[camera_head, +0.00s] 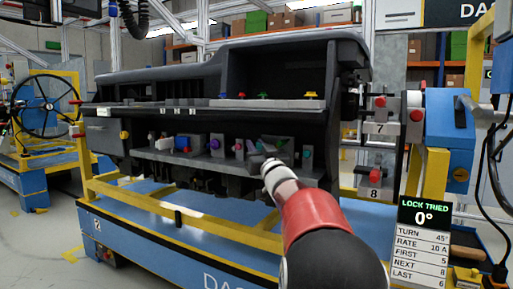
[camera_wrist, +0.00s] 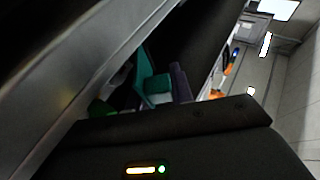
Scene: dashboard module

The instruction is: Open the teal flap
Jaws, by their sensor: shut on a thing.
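The dark dashboard module (camera_head: 215,80) stands on a blue and yellow stand. The teal flap (camera_head: 279,144) is small and sits right of the middle of its lower shelf, partly hidden by my gripper. In the wrist view the teal flap (camera_wrist: 150,82) shows as an angled teal piece beside a dark grey post. My gripper (camera_head: 259,162) reaches in from the lower right and is shut at the flap. Its fingertips are too small and dark to make out the exact contact.
Several small coloured knobs and switches line the lower shelf, including a purple knob (camera_head: 214,144) and a blue block (camera_head: 182,143) to the left. A display (camera_head: 424,214) at the right reads "LOCK TRIED 0°". A yellow rail (camera_head: 180,217) crosses below the dashboard.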

